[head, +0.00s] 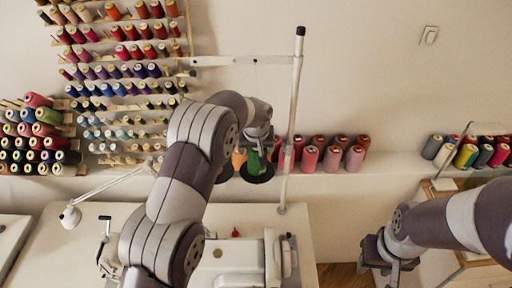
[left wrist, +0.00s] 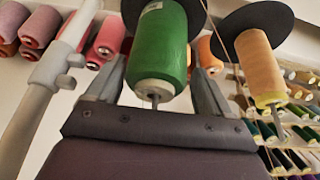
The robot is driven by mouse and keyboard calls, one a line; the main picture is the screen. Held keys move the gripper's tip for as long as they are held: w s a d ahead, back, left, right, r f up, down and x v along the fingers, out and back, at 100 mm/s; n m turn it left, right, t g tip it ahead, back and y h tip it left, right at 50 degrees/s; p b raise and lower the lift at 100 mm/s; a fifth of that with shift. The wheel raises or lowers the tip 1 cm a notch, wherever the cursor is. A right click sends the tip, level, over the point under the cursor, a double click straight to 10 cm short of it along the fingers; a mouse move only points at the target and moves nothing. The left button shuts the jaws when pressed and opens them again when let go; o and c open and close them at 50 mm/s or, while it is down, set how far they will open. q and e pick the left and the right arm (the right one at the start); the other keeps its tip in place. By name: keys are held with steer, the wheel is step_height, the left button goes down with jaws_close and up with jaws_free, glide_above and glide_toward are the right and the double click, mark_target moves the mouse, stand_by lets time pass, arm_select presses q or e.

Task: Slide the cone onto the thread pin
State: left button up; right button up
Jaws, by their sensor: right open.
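The green cone (head: 255,163) is at the thread stand, above a black disc (head: 262,178). In the left wrist view the green cone (left wrist: 158,45) has its wide end toward a black disc (left wrist: 135,8). A thin metal thread pin (left wrist: 154,101) shows at the cone's pale narrow end, so the cone appears to be around it. My left gripper (head: 258,140) partly hides the cone in the head view. My right gripper (head: 378,270) is open and empty at the lower right.
An orange cone (left wrist: 262,68) sits on its own pin beside the green one. The white stand pole (head: 293,120) is close right of my left gripper. Pink and red cones (head: 332,158) line the ledge. A sewing machine (head: 235,258) stands below. Thread racks (head: 120,75) fill the left wall.

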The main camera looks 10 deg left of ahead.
arm_select(q)
steer(key=shift+o, duration=0.3)
steer(key=shift+r, duration=0.1)
steer(key=b+v, duration=0.3)
steer(key=v, duration=1)
steer(key=s+a+f+m+g, duration=0.2)
steer(key=s+f+m, duration=0.1)
steer(key=s+f, duration=0.7)
steer(key=s+a+f, duration=0.1)
steer(key=s+a, duration=0.1)
steer(key=s, duration=0.7)
steer(key=s+a+f+g, duration=0.1)
steer(key=s+a, duration=0.1)
steer(key=s, duration=0.7)
steer(key=shift+s+h, duration=0.15)
steer(key=shift+h, duration=0.25)
